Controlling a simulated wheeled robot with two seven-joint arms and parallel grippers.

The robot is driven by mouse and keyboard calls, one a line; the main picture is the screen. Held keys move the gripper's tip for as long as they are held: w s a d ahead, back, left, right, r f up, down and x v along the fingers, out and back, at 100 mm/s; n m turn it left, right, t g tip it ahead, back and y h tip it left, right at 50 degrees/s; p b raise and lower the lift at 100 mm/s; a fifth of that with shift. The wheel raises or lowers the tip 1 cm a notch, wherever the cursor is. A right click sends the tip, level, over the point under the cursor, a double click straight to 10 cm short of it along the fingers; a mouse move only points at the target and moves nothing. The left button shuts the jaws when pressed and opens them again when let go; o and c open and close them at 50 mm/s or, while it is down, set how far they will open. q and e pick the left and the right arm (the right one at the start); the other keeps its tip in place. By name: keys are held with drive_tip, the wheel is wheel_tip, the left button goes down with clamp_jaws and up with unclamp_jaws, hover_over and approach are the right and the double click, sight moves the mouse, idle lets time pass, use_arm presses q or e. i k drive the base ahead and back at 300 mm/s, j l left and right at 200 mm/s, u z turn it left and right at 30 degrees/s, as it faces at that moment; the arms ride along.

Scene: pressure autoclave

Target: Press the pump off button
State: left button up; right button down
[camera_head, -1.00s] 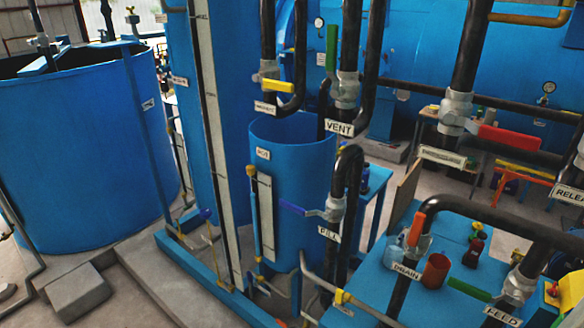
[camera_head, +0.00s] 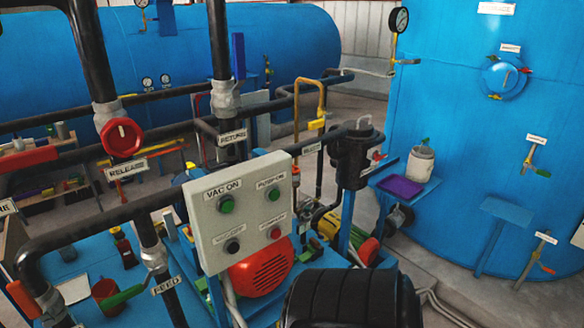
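A light grey control panel (camera_head: 241,214) stands tilted at the middle, facing me. A green button (camera_head: 227,206) sits at its upper left under a label reading VAC ON. Another green button (camera_head: 273,194) sits at the upper right. A black button (camera_head: 232,246) is at the lower left. A red button (camera_head: 275,233), under a small label too blurred to read surely, is at the lower right. By its place and colour this looks like the pump off button. No gripper shows in the view, and nothing covers the buttons.
A red motor (camera_head: 262,268) sits just below the panel. A dark filter housing (camera_head: 354,156) is right of the panel. A large blue tank (camera_head: 450,110) fills the right.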

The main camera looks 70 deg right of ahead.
sight(276, 235)
drive_tip(key=z, duration=1.9)
